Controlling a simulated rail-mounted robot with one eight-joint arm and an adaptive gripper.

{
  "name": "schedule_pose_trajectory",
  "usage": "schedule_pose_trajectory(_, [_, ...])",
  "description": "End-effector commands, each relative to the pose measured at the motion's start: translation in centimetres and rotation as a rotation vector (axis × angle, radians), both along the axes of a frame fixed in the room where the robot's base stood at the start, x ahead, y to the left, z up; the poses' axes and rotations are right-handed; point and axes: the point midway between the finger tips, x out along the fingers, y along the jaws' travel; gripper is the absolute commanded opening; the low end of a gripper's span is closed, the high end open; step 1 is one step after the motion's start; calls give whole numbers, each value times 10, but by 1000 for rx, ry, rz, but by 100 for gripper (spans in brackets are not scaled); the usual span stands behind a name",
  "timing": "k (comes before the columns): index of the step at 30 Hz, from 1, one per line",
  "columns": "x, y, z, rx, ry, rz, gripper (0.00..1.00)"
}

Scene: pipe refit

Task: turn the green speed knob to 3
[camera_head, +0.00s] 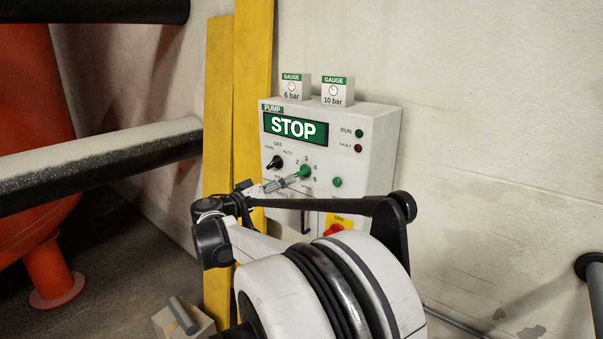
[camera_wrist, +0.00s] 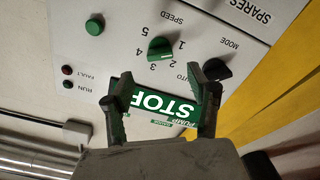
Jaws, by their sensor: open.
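The green speed knob (camera_head: 305,171) sits on the front of the pump panel (camera_head: 350,165). In the wrist view, the knob (camera_wrist: 160,47) lies just beyond my fingertips, between the printed numbers 1 to 5. Its ridge is turned at a slant; I cannot tell for sure which number it marks. My gripper (camera_wrist: 166,78) is open and empty, one finger to each side below the knob in that view. In the head view, my gripper (camera_head: 287,183) is close to the panel at the knob's lower left. I see no contact with the knob.
A black mode knob (camera_wrist: 216,69) is near the right finger. A green button (camera_wrist: 95,24) and a red-and-yellow switch (camera_head: 335,229) are on the panel. The display (camera_head: 295,128) reads STOP. Two gauge boxes (camera_head: 337,91) stand on top. Yellow posts (camera_head: 220,120) rise at left.

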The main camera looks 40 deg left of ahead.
Motion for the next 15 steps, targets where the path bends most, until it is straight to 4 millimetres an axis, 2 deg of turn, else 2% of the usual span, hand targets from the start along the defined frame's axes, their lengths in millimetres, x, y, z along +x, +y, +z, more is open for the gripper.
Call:
schedule_pose_trajectory(3, [24,-1,1,0,0,-4,54])
schedule_pose_trajectory(9, [60,-1,1,0,0,-1,54])
schedule_pose_trajectory(15, [84,-1,1,0,0,-1,54])
